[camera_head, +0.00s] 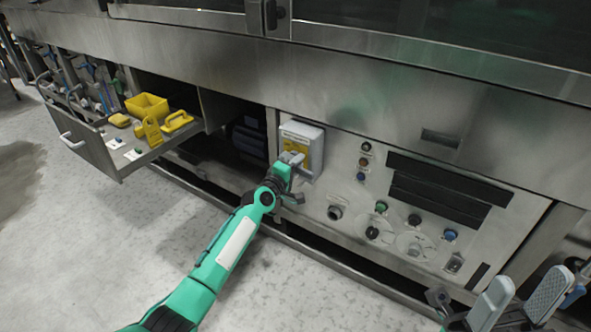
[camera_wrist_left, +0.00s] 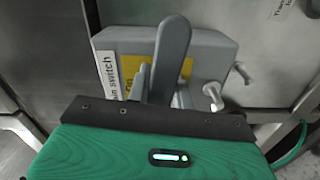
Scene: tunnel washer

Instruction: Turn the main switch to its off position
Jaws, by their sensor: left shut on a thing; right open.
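The main switch is a grey box (camera_head: 315,139) with a yellow plate (camera_head: 296,143) on the steel control panel. In the left wrist view the box (camera_wrist_left: 212,55) shows a white label (camera_wrist_left: 109,75) reading "switch". My left gripper (camera_head: 291,160) is at the front of the box, shut on the switch handle. The handle is mostly hidden behind the fingers and wrist, so its exact angle cannot be told. In the left wrist view a grey finger (camera_wrist_left: 168,60) stands in front of the yellow plate. My right gripper (camera_head: 520,300) is open and empty at the lower right.
An open drawer (camera_head: 84,147) at the left holds a yellow bin (camera_head: 147,106) and other yellow items. Several knobs and buttons, including a green one (camera_head: 381,206), sit right of the switch. The floor in front is clear.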

